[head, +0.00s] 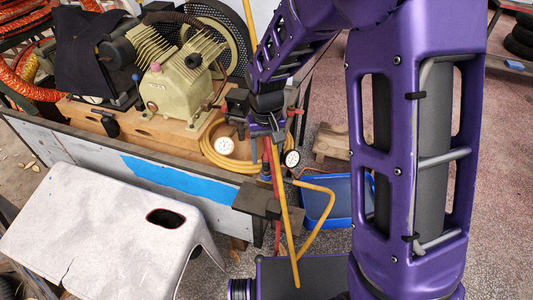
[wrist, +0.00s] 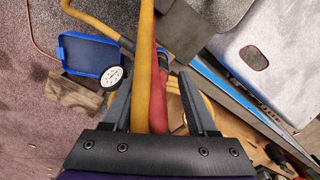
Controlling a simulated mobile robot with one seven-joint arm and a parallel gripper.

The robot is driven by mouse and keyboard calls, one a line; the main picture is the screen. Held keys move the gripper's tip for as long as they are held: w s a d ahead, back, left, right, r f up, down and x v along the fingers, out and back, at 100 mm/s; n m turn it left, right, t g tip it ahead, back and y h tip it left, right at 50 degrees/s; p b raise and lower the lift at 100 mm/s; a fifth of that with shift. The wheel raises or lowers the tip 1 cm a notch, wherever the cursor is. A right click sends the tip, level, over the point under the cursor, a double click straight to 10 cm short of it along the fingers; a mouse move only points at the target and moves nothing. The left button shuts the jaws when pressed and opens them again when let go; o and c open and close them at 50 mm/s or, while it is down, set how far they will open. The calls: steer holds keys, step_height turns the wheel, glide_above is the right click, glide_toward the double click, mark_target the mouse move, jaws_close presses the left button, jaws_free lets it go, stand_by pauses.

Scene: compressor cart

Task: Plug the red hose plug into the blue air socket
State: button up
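My gripper (head: 266,134) points down in front of the compressor cart's near edge. In the wrist view its two fingers (wrist: 157,76) stand well apart. A yellow hose (wrist: 145,55) and a red hose (wrist: 157,105) run lengthwise through the gap; neither finger clearly touches them. In the head view the red hose (head: 277,165) and the yellow hose (head: 287,225) hang below my gripper. A small blue part (head: 265,176), perhaps the blue air socket, shows beside the red hose. It is partly hidden, and I cannot make out the red plug's end or whether it touches the socket.
A dark grey block (head: 257,203) sits just below, at the cart's edge. Round white gauges (head: 291,158) and a blue tray (head: 335,200) are close by. The compressor (head: 175,85) stands behind, a pale plastic stool (head: 110,235) at left front. Open floor lies at right.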

steer(key=shift+s+f, duration=0.1)
steer(key=shift+f, duration=0.05)
step_height(320, 180, up, 18)
steer(key=p, duration=0.2)
steer(key=shift+f, duration=0.25)
steer(key=shift+f, duration=0.35)
steer(key=c, duration=0.4)
step_height(320, 180, down, 5)
steer(key=n+b, duration=0.2)
steer(key=n, duration=0.2)
steer(key=shift+f, duration=0.2)
jaws_close()
steer(key=shift+d+f+b, duration=0.1)
steer(key=shift+f+b, duration=0.2)
steer(key=shift+b, duration=0.05)
steer(key=shift+n, duration=0.3)
steer(key=shift+f+b, duration=2.4)
steer(key=shift+f, duration=0.6)
